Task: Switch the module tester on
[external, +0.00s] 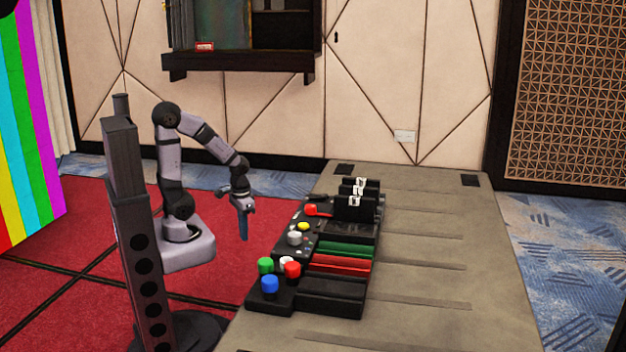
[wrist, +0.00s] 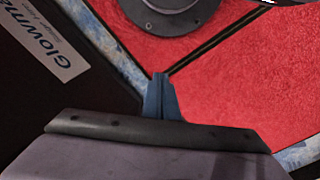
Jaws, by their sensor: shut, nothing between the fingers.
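A row of black devices stands on the grey table in the external view, and I cannot tell for certain which is the module tester. One control panel (external: 288,252) carries a red lever or knob (external: 311,210), a yellow button (external: 303,226) and a silver knob (external: 294,238). Behind it, upright black modules (external: 352,208) with white labels stand in a black base. My gripper (external: 243,238) hangs fingers down, left of the devices and apart from them. Its blue fingers are shut and empty; they also show in the wrist view (wrist: 160,82).
A black button box (external: 268,300) with green, white, red and blue buttons stands at the near end. Green and red strips (external: 340,264) lie beside it. The table (external: 430,290) is clear on its right side. A colour-striped video wall (external: 30,120) is at left.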

